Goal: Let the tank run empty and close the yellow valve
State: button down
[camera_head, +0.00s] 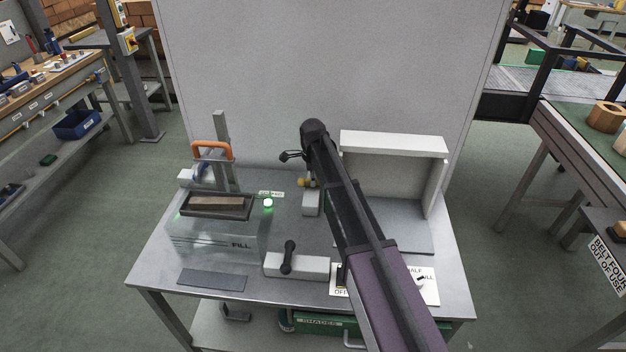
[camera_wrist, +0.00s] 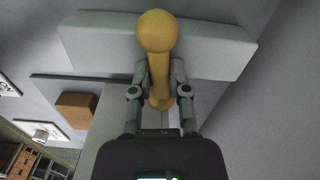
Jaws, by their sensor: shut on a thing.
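The yellow valve handle (camera_wrist: 157,60) is a rounded lever with a ball end, standing out from a pale block (camera_wrist: 215,48) in the wrist view. My gripper (camera_wrist: 160,78) has one finger on each side of the lever and is shut on it. In the head view a bit of the yellow valve (camera_head: 302,182) shows left of my dark arm, which hides most of my gripper. The tank (camera_head: 215,238) is a clear box marked FILL at the table's left. I cannot tell its water level. A green lamp (camera_head: 268,202) glows at its back right corner.
A black lever (camera_head: 288,256) sits on a white block in front. An orange handle (camera_head: 212,150) stands behind the tank. A white open box (camera_head: 393,142) stands at the back right. A label plate (camera_head: 425,289) lies at the front right, partly behind my arm. A grey panel stands behind.

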jog(key=shift+m, duration=0.8)
jog(key=shift+s, duration=0.1)
jog(key=c, duration=0.6)
grip_release()
jog(key=shift+n, duration=0.4)
